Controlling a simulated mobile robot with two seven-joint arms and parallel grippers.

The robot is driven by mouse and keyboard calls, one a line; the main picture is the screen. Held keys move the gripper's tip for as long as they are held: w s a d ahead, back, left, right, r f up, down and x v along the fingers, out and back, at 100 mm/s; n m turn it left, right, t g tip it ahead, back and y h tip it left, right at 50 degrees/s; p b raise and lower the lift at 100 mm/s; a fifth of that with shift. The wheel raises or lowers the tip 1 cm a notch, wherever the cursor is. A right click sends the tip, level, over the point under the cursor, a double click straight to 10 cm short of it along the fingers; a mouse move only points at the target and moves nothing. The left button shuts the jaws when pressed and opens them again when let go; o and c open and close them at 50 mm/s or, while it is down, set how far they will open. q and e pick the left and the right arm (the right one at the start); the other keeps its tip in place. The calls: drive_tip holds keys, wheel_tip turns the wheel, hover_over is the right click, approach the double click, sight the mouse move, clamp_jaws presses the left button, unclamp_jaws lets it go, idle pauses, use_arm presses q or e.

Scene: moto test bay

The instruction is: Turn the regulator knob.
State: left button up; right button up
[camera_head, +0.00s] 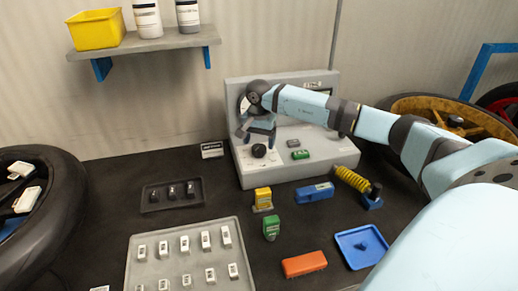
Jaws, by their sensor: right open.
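A grey console (330,157) with a sloped front stands at the back of the dark bench. A round black knob (259,151) sits on the lower left of its front; I take it to be the regulator knob. My right gripper (257,136) is open and empty in front of the console, in the picture just above the knob. Its fingers point down toward the console face. I cannot tell whether they touch the knob. A round pale dial (244,105) is partly hidden behind the gripper's wrist. My left gripper is not in view.
A grey tray (178,249) of small white parts lies front left. Wheels flank the bench.

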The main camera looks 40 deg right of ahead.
sight(259, 147)
drive_tip(key=shift+f, duration=1.65)
drive_tip(key=c, duration=0.9)
drive_tip(key=shift+c, duration=0.2)
